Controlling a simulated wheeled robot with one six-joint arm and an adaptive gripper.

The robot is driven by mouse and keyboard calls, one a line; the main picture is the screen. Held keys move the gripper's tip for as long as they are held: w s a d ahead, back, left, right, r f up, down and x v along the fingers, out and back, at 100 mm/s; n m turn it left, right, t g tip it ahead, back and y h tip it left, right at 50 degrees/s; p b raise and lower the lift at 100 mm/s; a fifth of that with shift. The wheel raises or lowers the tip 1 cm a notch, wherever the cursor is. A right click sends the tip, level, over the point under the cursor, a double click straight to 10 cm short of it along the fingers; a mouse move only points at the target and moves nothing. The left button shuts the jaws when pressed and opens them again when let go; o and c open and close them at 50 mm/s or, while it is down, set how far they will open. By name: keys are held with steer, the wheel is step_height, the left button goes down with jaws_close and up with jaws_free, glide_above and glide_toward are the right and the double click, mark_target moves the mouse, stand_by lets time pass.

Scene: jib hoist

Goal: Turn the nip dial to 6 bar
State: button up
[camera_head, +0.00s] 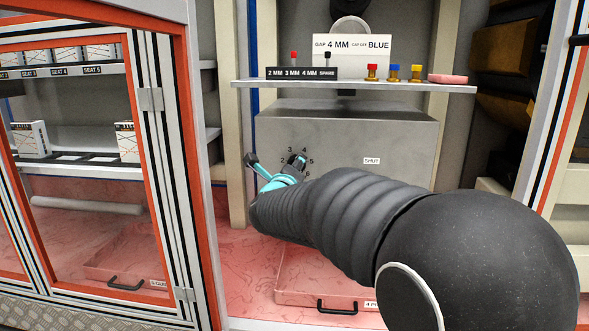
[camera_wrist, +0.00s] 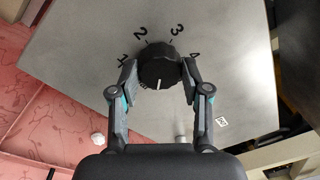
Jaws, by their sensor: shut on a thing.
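The nip dial is a round black knob (camera_wrist: 157,66) on a grey panel, with numbers around it. In the wrist view 1, 2, 3 and 4 are readable; any further numbers are hidden by the right finger or too small. A white pointer line on the knob points down in that view, toward my palm and away from the 2 and 3. My gripper (camera_wrist: 159,76) has one finger on each side of the knob and is shut on it. In the head view the dial (camera_head: 297,160) is partly covered by my gripper (camera_head: 282,172), with 2, 3, 4 and 5 showing.
The grey housing (camera_head: 400,145) carries a "SHUT" label (camera_head: 372,160). A shelf (camera_head: 355,86) with coloured caps and signs is above it. A pink drawer (camera_head: 340,290) is below. A red-framed glass cabinet (camera_head: 180,130) stands at left.

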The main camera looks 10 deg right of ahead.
steer(key=o, duration=1.2)
steer(key=shift+c, duration=0.2)
steer(key=v, duration=1.2)
steer(key=shift+f, duration=0.15)
